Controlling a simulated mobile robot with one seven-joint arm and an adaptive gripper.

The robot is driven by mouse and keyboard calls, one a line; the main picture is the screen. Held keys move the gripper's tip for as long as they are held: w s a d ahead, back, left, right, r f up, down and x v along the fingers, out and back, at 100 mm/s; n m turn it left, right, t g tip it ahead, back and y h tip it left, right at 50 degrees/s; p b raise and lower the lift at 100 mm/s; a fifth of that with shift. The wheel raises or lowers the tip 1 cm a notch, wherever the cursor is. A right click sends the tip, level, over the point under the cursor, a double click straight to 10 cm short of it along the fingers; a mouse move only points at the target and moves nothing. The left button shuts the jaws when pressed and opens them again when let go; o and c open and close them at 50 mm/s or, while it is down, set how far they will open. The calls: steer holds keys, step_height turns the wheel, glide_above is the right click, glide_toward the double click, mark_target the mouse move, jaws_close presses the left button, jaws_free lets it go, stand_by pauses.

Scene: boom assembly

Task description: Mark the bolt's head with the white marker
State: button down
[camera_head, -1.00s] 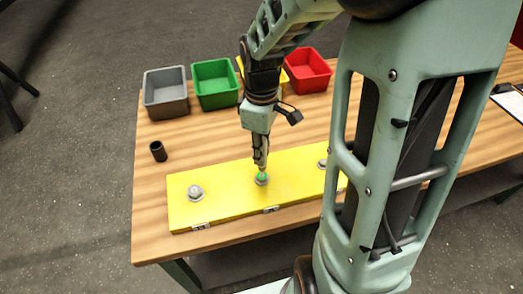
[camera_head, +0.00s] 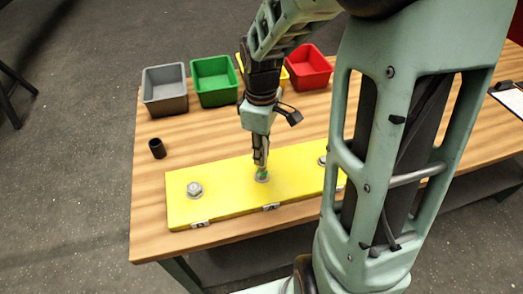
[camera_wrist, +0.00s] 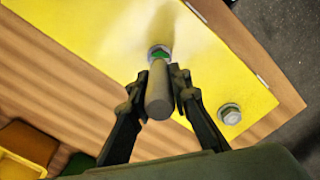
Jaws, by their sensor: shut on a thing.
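A yellow plate (camera_head: 225,193) lies on the table and carries a row of bolts. My gripper (camera_head: 261,163) is over the middle bolt (camera_head: 262,179) and points down. The right bolt (camera_head: 322,161) is beside my arm.
Grey (camera_head: 165,97), green (camera_head: 215,90), yellow and red (camera_head: 309,72) bins stand along the table's back; my arm partly hides the yellow one. A small black cup (camera_head: 157,149) stands behind the plate's left end. My arm hides the plate's right end.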

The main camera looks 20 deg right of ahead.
stand_by(0.4)
steer(key=shift+r+p, duration=2.5)
steer(key=shift+r, duration=0.5)
